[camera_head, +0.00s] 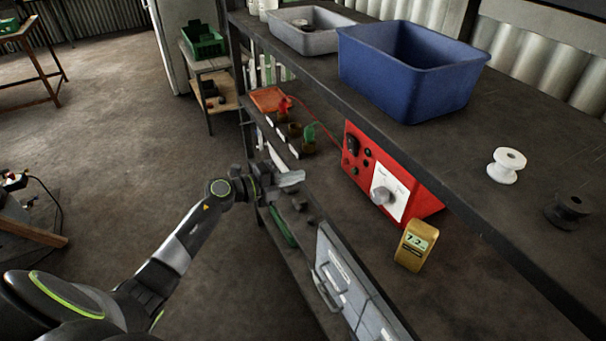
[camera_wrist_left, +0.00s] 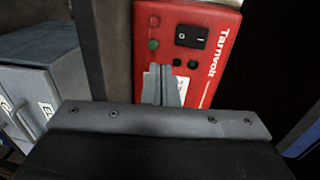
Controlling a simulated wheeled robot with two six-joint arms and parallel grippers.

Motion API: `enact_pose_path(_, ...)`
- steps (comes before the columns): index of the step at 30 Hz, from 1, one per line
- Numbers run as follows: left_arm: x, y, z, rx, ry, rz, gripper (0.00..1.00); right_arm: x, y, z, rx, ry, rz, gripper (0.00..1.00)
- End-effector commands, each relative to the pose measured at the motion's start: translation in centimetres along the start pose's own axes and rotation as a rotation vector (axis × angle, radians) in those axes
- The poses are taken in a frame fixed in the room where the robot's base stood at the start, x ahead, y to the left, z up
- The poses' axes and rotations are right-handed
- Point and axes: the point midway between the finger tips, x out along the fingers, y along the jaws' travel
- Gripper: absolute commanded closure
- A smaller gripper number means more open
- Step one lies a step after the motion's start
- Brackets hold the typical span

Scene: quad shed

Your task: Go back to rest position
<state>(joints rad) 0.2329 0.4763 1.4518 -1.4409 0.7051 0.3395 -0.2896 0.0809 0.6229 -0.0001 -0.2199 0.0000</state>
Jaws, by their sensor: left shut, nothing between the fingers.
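My left gripper (camera_head: 290,180) reaches in from the left beside the shelf bench in the head view. Its fingers are shut with nothing between them. In the left wrist view, the closed fingertips (camera_wrist_left: 162,84) show in front of the red Tarnvolt power unit (camera_wrist_left: 215,50). The red unit (camera_head: 413,199) stands on the lower shelf in the head view, with a white panel and a grey knob, to the right of the gripper. I cannot tell from the pictures how far the fingertips are from it. My right gripper is in neither view.
The bench top (camera_head: 440,150) carries a blue bin (camera_head: 408,82), a grey tray (camera_head: 300,35), a white spool (camera_head: 506,166) and a dark spool (camera_head: 568,211). Below are a yellow meter (camera_head: 415,246) and a grey drawer cabinet (camera_head: 345,285). Open floor (camera_head: 130,130) lies left of the bench.

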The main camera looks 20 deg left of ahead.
Motion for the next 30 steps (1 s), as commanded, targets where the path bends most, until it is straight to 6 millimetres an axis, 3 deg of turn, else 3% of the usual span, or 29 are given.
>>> enact_pose_path(6, 0.0, 0.0, 0.0, -0.001, 0.000, -0.001, 1.00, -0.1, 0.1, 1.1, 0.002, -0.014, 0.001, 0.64)
enact_pose_path(14, 0.0, 0.0, 0.0, -0.003, -0.001, -0.001, 1.00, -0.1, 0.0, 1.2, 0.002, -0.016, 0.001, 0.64)
enact_pose_path(17, -0.2, 1.1, 0.1, -0.047, -0.020, -0.008, 1.00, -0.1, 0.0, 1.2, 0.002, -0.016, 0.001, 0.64)
enact_pose_path(20, -0.9, 4.4, 0.5, -0.177, -0.083, -0.026, 1.00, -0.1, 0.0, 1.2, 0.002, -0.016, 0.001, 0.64)
enact_pose_path(23, -2.6, 10.2, 1.1, -0.384, -0.209, -0.042, 1.00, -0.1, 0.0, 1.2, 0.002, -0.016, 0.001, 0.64)
enact_pose_path(26, -5.4, 17.4, 1.1, -0.610, -0.379, -0.035, 1.00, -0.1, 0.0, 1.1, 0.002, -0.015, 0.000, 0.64)
enact_pose_path(30, -10.1, 26.9, -0.6, -0.868, -0.609, 0.014, 1.00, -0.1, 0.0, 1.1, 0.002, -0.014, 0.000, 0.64)
